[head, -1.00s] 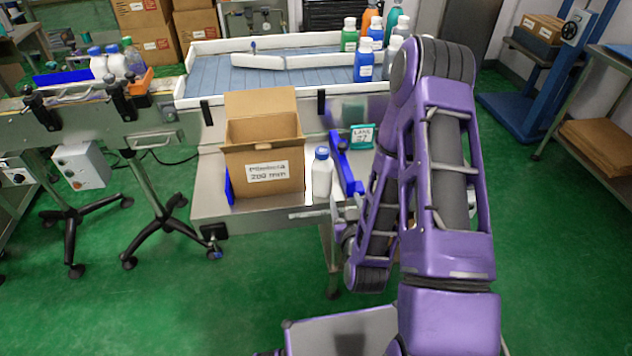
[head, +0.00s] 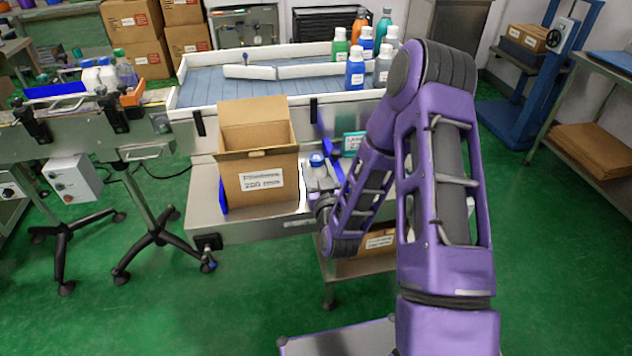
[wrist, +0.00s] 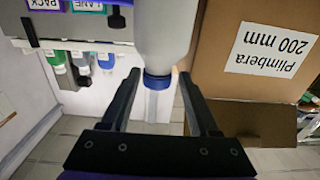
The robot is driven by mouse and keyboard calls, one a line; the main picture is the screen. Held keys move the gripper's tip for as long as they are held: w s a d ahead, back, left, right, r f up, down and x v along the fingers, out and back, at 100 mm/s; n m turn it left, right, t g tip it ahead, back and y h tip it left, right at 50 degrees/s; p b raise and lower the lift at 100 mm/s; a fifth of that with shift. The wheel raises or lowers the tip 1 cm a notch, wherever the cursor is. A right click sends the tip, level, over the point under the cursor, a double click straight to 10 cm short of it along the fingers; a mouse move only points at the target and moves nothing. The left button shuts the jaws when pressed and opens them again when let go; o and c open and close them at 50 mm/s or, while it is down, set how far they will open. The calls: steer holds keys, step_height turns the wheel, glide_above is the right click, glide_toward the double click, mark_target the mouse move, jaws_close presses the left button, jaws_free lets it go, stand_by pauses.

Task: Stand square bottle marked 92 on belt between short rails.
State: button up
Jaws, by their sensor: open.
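A pale bottle with a blue cap (head: 316,159) stands just right of the cardboard box; my gripper and arm hide most of its body in the head view. In the wrist view the bottle (wrist: 166,35) appears upside down, its cap between my fingertips. No number on it can be read. My gripper (wrist: 159,80) is open, one finger on each side of the cap, with gaps showing. A slatted blue-grey belt (head: 215,88) lies behind, with low white rail pieces (head: 250,72) on it.
The open cardboard box (head: 258,205), labelled Plimbera 200 mm, stands close beside the bottle. A teal-edged lane sign (head: 353,143) stands on the right. Several coloured bottles (head: 355,72) crowd the belt's right end. Bottles (head: 92,76) also stand on the left conveyor.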

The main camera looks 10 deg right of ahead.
mark_target(315, 155)
steer(key=shift+w+d+r, duration=0.1)
steer(key=shift+w+r, duration=0.05)
steer(key=shift+w, duration=1.35)
steer(key=shift+w+d+r, duration=0.1)
steer(key=shift+w+r, duration=0.05)
steer(key=shift+w, duration=1.3)
jaws_close()
